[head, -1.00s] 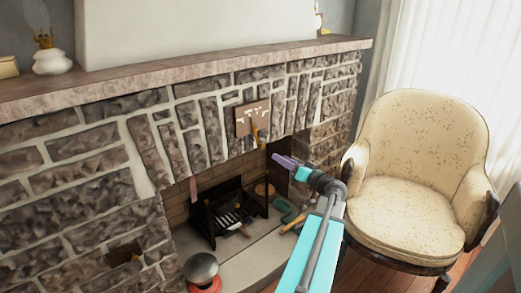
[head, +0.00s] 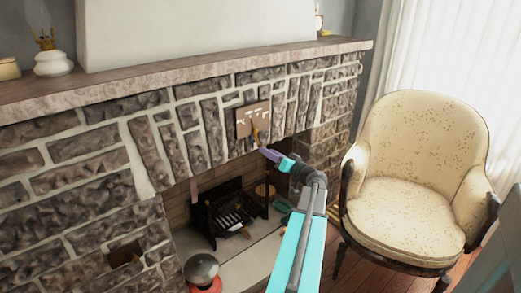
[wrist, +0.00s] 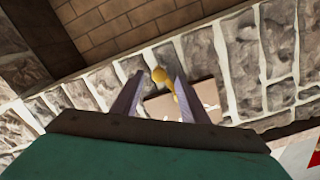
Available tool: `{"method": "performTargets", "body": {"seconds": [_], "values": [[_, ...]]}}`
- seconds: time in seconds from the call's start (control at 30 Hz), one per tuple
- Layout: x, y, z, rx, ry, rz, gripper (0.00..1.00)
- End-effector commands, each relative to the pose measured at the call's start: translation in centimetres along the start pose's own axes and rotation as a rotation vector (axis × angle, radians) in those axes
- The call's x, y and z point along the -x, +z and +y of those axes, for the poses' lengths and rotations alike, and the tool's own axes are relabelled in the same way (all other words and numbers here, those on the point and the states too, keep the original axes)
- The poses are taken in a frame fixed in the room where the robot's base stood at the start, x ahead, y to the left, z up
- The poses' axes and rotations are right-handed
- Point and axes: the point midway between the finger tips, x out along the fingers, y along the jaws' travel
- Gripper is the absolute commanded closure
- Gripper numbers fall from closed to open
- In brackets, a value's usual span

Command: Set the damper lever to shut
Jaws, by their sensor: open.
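The damper lever (head: 255,136) is a small yellow, brass-like handle. It hangs down from a brown plate (head: 244,124) with pale markings on the stone fireplace front. The markings are too small to read. In the wrist view the lever's rounded end (wrist: 161,76) shows between the two fingertips, with the plate (wrist: 207,92) behind. My gripper (head: 265,151) has purple fingers and is just below and right of the lever in the head view. In the wrist view my gripper (wrist: 157,79) is open, with a finger on each side of the lever. I cannot tell whether either finger touches it.
Below is the firebox opening with a dark grate (head: 232,208). A stone mantel (head: 180,80) runs above, with a white lamp (head: 52,63) at left. A cream armchair (head: 412,190) stands close on the right. A round-topped grey and red object (head: 202,270) is at the hearth's front.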

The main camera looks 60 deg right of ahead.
Motion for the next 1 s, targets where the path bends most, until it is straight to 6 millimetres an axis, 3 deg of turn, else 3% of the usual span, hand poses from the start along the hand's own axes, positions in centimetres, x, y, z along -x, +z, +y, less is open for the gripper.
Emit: {"method": "performTargets", "body": {"seconds": [0.2, 0.4, 0.83, 0.87, 1.0], "values": [[-3.3, -0.1, 0.1, 0.0, -0.002, -0.001, 0.6], [-5.1, -0.1, 0.1, 0.001, 0.0, 0.0, 0.6], [-5.7, 0.0, 0.1, 0.001, 0.001, 0.0, 0.6], [-5.7, 0.0, 0.1, 0.001, 0.001, 0.0, 0.61], [-5.7, -0.1, 0.1, 0.001, 0.002, 0.001, 0.85]]}}
